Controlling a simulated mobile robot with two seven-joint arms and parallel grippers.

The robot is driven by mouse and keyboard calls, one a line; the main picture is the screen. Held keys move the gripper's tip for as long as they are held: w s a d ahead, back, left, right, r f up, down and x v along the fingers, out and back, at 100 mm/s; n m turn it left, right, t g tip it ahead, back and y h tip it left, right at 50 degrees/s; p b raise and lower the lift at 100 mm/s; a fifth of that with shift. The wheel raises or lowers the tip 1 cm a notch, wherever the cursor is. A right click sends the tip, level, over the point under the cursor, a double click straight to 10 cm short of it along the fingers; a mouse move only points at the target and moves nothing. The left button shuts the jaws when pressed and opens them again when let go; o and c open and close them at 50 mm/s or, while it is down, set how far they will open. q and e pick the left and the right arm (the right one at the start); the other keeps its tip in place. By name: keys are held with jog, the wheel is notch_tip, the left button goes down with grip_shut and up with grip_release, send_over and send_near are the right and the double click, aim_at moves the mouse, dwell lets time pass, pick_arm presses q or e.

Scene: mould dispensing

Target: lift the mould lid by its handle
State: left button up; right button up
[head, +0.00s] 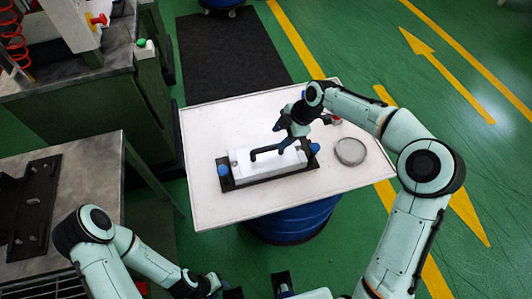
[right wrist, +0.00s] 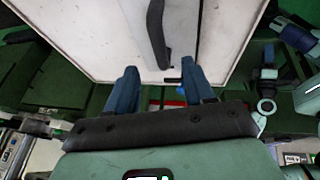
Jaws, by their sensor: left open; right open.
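The mould lid (head: 270,164) is a white block lying flat in a dark tray on the white table. Its black bar handle (head: 268,151) stands on top; it also shows as a dark bar in the right wrist view (right wrist: 157,35). My right gripper (head: 288,135) is over the right end of the handle, open and empty. In the right wrist view my right gripper (right wrist: 160,70) has its two blue fingers apart, with the handle ahead of the gap. I cannot tell whether they touch it. My left gripper (head: 222,287) is low at the bottom edge, partly cut off, away from the lid.
Blue round knobs (head: 223,170) stand at the tray's corners. A grey round dish (head: 350,151) lies right of the mould on the white table (head: 215,208), which rests on a blue drum (head: 295,226). The table's front left is clear. A metal bench (head: 90,185) stands left.

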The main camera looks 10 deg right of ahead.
aim_at(268, 147)
jog(key=x, duration=0.4)
jog(key=shift+s+f, duration=0.1)
jog(key=shift+f, duration=0.1)
jog(key=x, duration=0.6)
jog(key=shift+a+r, duration=0.2)
grip_shut()
jog(key=shift+r, duration=0.1)
dwell(0.7)
jog(key=shift+w+r, duration=0.1)
jog(key=shift+w, duration=0.1)
